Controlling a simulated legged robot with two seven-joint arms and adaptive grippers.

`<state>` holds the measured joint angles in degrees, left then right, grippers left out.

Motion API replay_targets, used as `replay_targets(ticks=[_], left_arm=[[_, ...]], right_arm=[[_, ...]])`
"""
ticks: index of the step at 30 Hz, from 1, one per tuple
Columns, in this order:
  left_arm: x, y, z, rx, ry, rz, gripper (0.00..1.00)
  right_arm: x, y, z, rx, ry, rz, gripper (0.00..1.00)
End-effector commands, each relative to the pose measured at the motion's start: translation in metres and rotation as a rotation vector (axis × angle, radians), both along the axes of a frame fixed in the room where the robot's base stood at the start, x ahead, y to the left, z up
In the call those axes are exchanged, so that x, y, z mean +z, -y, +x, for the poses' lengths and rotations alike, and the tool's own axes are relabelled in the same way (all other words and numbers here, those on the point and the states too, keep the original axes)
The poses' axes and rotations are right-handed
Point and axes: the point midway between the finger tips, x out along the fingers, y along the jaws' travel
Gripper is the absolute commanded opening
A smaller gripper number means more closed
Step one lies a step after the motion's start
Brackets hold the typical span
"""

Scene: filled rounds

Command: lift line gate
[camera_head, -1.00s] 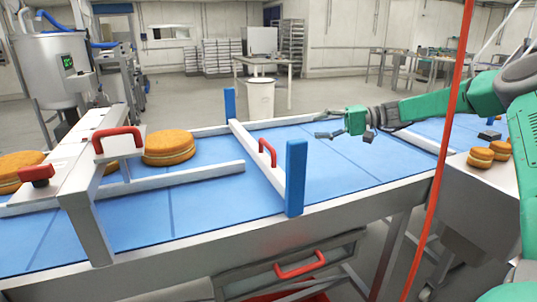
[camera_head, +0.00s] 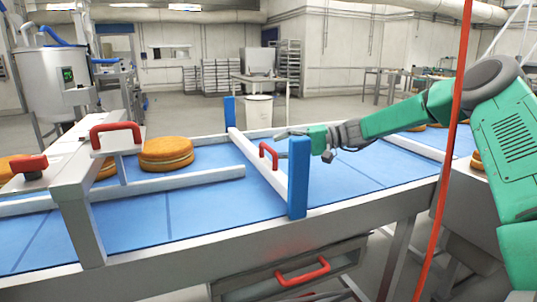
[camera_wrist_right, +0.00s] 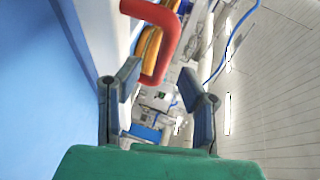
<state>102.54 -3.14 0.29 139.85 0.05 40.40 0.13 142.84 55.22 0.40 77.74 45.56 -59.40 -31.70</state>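The line gate (camera_head: 256,165) is a white bar lying across the blue conveyor between two blue posts, with a red handle (camera_head: 268,154) on top. My right gripper (camera_head: 281,134) is behind the near blue post (camera_head: 298,176), just right of the handle, with its fingers pointing left. In the right wrist view the gripper (camera_wrist_right: 157,82) is open and empty. The red handle (camera_wrist_right: 158,22) shows large there, ahead of the fingers and towards the left one; I cannot tell whether they touch. My left gripper is not in view.
Orange-topped filled rounds (camera_head: 166,154) sit on the belt (camera_head: 140,215) left of the gate. A white frame with another red handle (camera_head: 116,130) stands over the belt at left. A red cable (camera_head: 445,170) hangs in front at right. A drawer with a red handle (camera_head: 302,271) is below.

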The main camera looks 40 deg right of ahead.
Motion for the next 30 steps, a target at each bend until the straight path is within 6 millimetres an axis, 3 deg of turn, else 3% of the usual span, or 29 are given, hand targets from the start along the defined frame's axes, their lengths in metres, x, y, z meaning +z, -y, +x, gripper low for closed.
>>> replay_targets(ticks=[7, 19, 20, 22, 30], left_arm=[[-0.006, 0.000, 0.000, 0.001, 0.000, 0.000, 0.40], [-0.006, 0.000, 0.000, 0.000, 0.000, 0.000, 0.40], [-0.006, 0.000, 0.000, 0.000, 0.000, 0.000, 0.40], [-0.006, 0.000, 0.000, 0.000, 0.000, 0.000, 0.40], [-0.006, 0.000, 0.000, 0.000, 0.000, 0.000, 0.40]], right_arm=[[-0.010, -0.021, 0.022, -0.001, -0.001, 0.005, 0.34], [-0.010, -0.028, 0.026, 0.000, 0.000, 0.005, 0.34], [-0.010, -0.028, 0.026, 0.000, 0.000, 0.005, 0.27], [-0.009, -0.030, 0.026, 0.000, 0.000, 0.004, 0.03], [-0.009, -0.030, 0.026, 0.004, -0.001, 0.005, 0.00]])
